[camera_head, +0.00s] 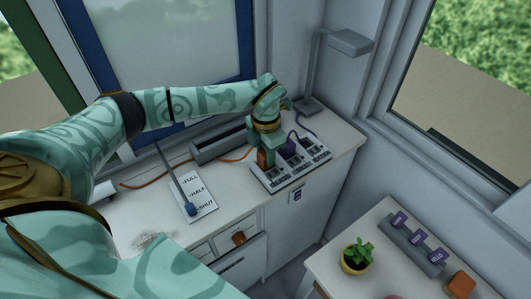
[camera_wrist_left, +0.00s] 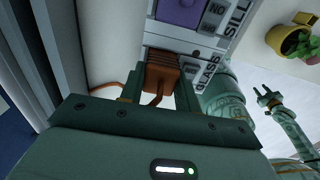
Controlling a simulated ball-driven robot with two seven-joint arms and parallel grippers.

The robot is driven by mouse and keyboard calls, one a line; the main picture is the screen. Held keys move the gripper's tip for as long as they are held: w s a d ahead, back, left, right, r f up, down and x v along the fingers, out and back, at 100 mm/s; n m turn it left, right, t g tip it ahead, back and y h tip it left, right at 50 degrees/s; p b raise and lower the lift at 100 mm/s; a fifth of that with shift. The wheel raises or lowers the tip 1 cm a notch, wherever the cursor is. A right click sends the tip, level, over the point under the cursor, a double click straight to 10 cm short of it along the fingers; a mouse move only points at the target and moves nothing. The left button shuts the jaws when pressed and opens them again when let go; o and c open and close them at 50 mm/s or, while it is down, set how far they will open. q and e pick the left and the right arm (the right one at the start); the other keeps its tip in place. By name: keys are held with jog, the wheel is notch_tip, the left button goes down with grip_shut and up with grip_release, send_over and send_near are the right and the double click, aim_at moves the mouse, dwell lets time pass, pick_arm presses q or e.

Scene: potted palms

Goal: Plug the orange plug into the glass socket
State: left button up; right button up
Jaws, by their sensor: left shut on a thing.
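My left gripper (camera_head: 265,158) is shut on the orange plug (camera_head: 263,158), at the left end of the white socket panel (camera_head: 284,181). In the left wrist view the ribbed orange plug (camera_wrist_left: 163,76) sits between the two fingers, with its orange cord running back toward my palm. The glass label (camera_wrist_left: 207,77) is just right of the plug. The plug and fingers cover the glass socket, so I cannot tell whether the prongs are in it. My right gripper (camera_wrist_left: 268,97) shows small in the left wrist view, open and empty, away from the panel.
A purple plug (camera_head: 288,149) stands at the panel's neighbouring socket. A grey trough (camera_head: 222,144) and a lever plate (camera_head: 196,199) lie to the left. A desk lamp (camera_head: 348,43) stands behind. A potted plant (camera_head: 357,257) and grey rack (camera_head: 414,246) sit on the right table.

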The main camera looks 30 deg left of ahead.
aim_at(265, 153)
pick_arm(q)
jog(key=shift+f, duration=0.25)
jog(key=o, duration=1)
jog(key=shift+c, duration=0.2)
notch_tip(265, 153, up, 12)
jog(key=shift+r+p, duration=0.15)
jog(key=shift+p, duration=0.3)
